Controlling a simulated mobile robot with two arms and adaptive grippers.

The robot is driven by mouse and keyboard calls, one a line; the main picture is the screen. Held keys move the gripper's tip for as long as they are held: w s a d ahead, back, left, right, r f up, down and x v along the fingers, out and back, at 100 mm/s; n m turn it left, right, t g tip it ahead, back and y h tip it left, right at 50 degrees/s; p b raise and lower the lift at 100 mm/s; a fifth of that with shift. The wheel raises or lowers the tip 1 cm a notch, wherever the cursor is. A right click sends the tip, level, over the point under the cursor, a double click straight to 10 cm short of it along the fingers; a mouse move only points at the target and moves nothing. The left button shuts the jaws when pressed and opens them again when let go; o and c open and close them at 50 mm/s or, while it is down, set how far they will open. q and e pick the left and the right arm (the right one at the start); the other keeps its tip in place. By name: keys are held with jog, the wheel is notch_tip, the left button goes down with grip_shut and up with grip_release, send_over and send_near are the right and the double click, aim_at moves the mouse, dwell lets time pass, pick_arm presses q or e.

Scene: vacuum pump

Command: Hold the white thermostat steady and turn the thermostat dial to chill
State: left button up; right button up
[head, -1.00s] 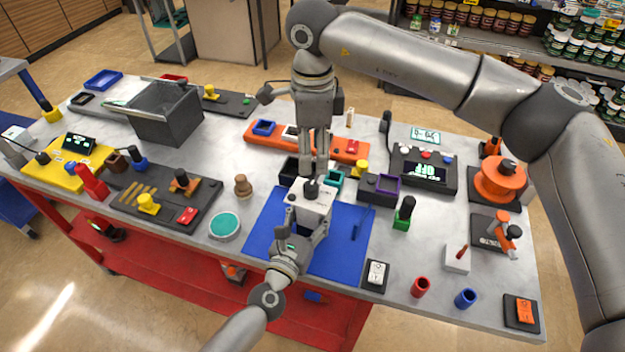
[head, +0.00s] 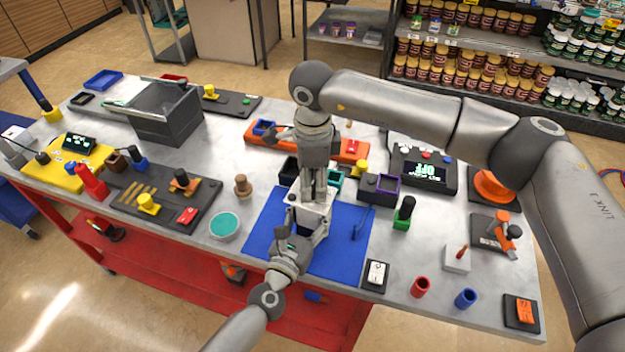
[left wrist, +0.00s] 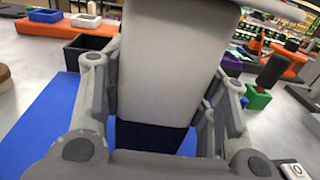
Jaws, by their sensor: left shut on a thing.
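The white thermostat (head: 318,208) stands over the blue mat (head: 262,228) at the front middle of the table. My left gripper (head: 303,238) is shut on its lower body from the front. In the left wrist view the thermostat's pale body (left wrist: 172,65) stands between the two fingers of my left gripper (left wrist: 160,105). My right gripper (head: 314,192) points straight down over the top of the thermostat, its fingertips at the dial. The dial is hidden behind the right gripper, so its setting and any contact cannot be read.
A purple-rimmed box (head: 387,185) and a green block with a black handle (head: 403,215) stand right of the mat. A teal-topped round dish (head: 224,225) stands to its left. A light switch (head: 376,273) lies off the mat's front right corner.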

jog(key=c, duration=0.6)
jog(key=shift+m, duration=0.4)
jog(key=m, duration=1.1)
dwell(0.3)
jog(key=o, duration=1)
jog(key=shift+s, duration=0.1)
